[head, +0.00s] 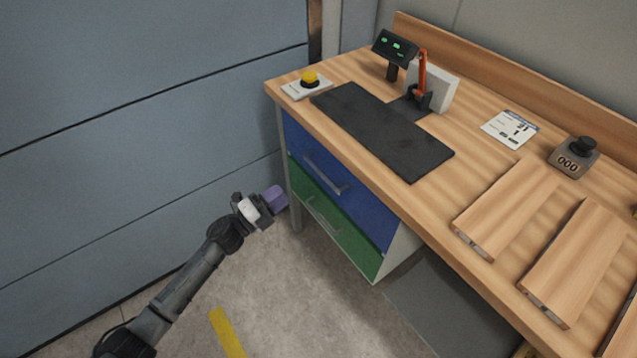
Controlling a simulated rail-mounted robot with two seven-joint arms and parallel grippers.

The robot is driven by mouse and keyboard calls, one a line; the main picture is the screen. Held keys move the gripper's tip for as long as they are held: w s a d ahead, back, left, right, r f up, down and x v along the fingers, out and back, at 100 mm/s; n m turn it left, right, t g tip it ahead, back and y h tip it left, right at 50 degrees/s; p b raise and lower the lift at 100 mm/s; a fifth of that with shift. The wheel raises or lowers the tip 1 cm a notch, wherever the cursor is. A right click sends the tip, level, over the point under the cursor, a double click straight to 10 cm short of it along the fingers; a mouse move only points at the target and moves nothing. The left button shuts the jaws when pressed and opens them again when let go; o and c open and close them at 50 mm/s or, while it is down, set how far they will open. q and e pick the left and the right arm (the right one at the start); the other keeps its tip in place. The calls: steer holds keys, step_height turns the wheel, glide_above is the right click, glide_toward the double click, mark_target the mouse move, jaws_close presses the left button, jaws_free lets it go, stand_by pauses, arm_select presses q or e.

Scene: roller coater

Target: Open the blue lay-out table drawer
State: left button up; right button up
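The blue drawer (359,202) is the upper of two drawers under the left end of the wooden lay-out table (350,68). It looks closed, its front in line with the green drawer below. Its grey bar handle (326,175) runs along the middle of the front. My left gripper (275,198), with purple at its tip, is left of the drawers, apart from the blue handle and near the table's left leg. Its fingers are too small and turned away to tell open from shut. My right gripper is not in view.
A green drawer (354,245) with its own handle sits below. The tabletop holds a black mat (385,130), a yellow button box (308,83), a small display (394,48), a counter (573,157) and wooden boards (508,208). Floor before the drawers is clear.

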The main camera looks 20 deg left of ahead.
mark_target(319, 171)
arm_select(q)
steer(key=shift+m+h, duration=0.3)
steer(key=shift+m, duration=0.1)
steer(key=b+x, duration=0.1)
steer(key=x, duration=0.3)
steer(key=f+b+x, duration=0.1)
steer(key=x, duration=0.4)
steer(key=b+x, duration=0.2)
steer(key=x, duration=0.2)
steer(key=shift+w+d+f, duration=0.1)
steer(key=shift+w+d, duration=0.1)
steer(key=shift+w, duration=0.2)
jaws_close()
